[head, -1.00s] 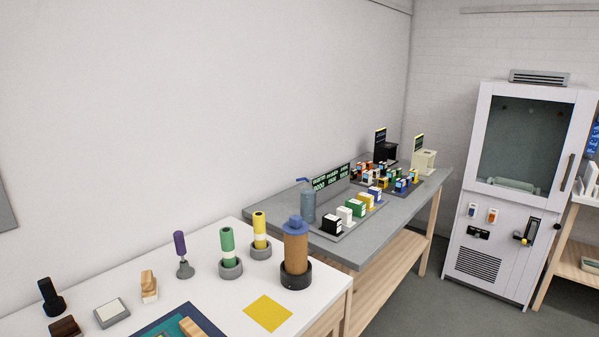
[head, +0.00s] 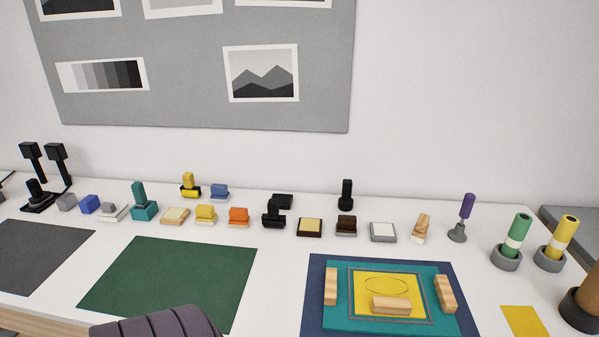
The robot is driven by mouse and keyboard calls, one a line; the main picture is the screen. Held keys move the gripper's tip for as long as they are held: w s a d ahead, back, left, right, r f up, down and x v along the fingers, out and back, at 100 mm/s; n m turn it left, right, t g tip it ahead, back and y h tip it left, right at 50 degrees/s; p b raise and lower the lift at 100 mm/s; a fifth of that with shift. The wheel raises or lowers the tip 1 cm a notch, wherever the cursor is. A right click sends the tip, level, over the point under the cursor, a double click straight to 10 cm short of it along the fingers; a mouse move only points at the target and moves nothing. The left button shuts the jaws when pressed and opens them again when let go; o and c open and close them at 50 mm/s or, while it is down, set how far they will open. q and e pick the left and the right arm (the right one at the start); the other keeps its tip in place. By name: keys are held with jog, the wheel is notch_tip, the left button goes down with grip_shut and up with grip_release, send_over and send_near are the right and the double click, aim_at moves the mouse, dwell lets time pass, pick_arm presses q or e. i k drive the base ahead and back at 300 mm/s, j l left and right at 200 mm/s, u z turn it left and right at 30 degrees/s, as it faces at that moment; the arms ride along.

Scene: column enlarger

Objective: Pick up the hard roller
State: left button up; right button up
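I cannot tell for sure which item is the hard roller. Several small handled tools stand in a row along the back of the white table (head: 280,275). Among them are a black piece with an upright handle (head: 346,194), a black tool (head: 272,214), a teal one with an upright handle (head: 142,205) and a yellow and black one (head: 190,186). At the right, a green cylinder (head: 516,236) and a yellow cylinder (head: 561,235), each with a pale band, lean in round grey holders. Neither of my grippers is in view.
A green mat (head: 170,280) and a dark grey mat (head: 35,255) lie bare. A blue board (head: 315,310) carries wooden blocks around a yellow panel. A purple-handled tool (head: 467,210) stands near the right. A dark ribbed shape covers part of the front edge.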

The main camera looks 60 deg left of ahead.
aim_at(272, 219)
jog(key=u, duration=1.85)
